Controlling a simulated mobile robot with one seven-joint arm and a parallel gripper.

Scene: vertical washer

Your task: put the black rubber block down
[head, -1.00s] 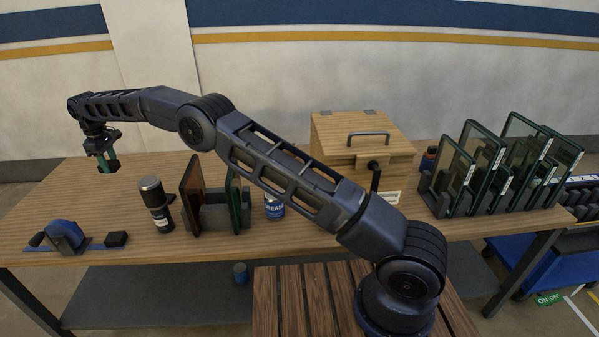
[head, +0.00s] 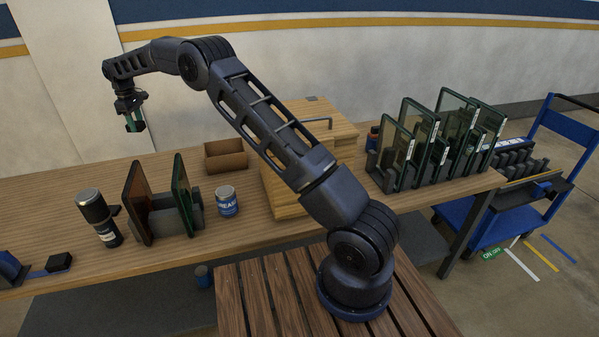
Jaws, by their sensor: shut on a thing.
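Another black block (head: 59,262) lies at the end of a blue strip on the table at the far left.
Right of the black bottle (head: 98,218) stand dark panels (head: 183,195) in a holder. A wooden box (head: 283,195) is partly behind my arm. Framed panels (head: 440,130) stand right. The back left tabletop is clear.

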